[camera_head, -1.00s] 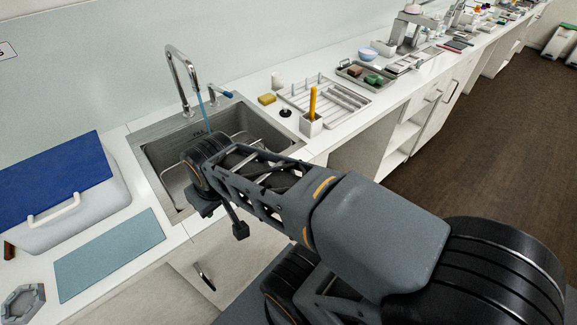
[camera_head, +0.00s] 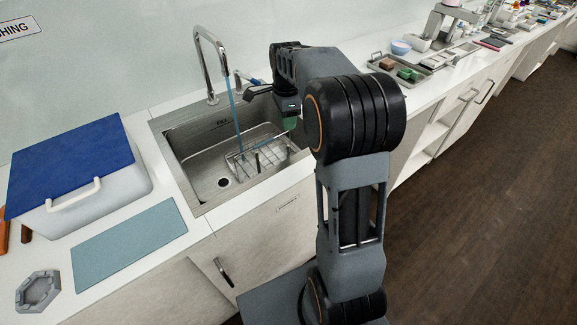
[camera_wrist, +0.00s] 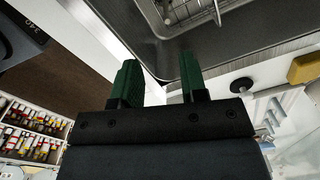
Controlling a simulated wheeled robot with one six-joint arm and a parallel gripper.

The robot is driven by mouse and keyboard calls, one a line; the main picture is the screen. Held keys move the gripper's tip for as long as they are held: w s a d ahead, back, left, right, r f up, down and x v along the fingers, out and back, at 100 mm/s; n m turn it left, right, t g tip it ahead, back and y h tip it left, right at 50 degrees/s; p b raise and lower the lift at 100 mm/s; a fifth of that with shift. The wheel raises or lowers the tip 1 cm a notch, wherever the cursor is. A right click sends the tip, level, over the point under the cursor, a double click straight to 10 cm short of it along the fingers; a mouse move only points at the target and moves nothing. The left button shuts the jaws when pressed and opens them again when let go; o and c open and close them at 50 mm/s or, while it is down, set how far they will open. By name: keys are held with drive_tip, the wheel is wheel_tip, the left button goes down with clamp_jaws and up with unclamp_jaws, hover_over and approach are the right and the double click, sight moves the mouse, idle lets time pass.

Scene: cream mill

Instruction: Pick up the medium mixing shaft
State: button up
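I cannot pick out the medium mixing shaft for certain in either view now. Pale rods, part of a rack (camera_wrist: 268,112), show at the lower right of the wrist view; which shaft they are is unclear. My arm hides that rack in the head view. My gripper (camera_head: 290,121) is over the right part of the sink, pointing down. In the wrist view its two green fingers (camera_wrist: 160,82) stand apart with nothing between them.
The steel sink (camera_head: 188,183) holds a wire rack (camera_head: 256,160), and a blue water stream (camera_head: 236,122) falls into it from the tap (camera_head: 205,62). A yellow sponge (camera_wrist: 306,68) and a black round stopper (camera_wrist: 241,85) lie beside it. A blue-lidded box (camera_head: 70,160) and teal mat (camera_head: 130,238) are left.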

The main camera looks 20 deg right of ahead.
drive_tip(key=m, duration=0.2)
hover_over(288, 149)
drive_tip(key=f, duration=0.8)
drive_tip(key=shift+w, duration=0.2)
drive_tip(key=shift+n, duration=0.3)
drive_tip(key=shift+d+f, duration=0.15)
drive_tip(key=shift+f, duration=3.2)
clamp_jaws()
